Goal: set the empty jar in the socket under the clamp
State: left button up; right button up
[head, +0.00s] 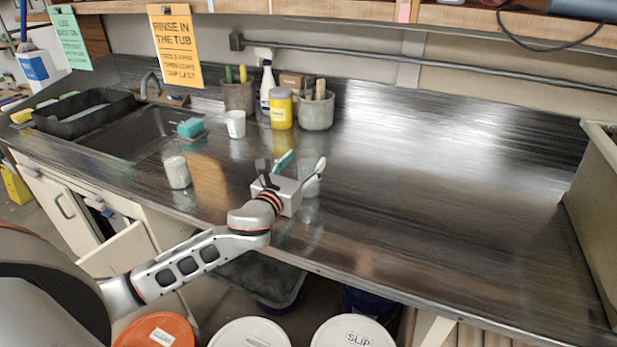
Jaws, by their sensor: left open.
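My left gripper (266,170) reaches in over the counter with its dark fingers up and apart. It is open, and I see nothing held in it. A second glass jar (178,172), whitish inside, stands apart to the left. I cannot make out a clamp or socket for certain. My right gripper is not in view.
Along the back stand a white cup (235,124), a yellow tub (281,109), a spray bottle (267,88) and a grey crock (316,109). The sink (130,138) and a teal sponge (191,127) are at left. The counter's right half (450,190) is clear.

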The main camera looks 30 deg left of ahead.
pick_arm(q)
jog(key=w, duration=0.3)
jog(key=shift+w+a, duration=0.1)
jog(key=shift+w, duration=0.05)
grip_shut()
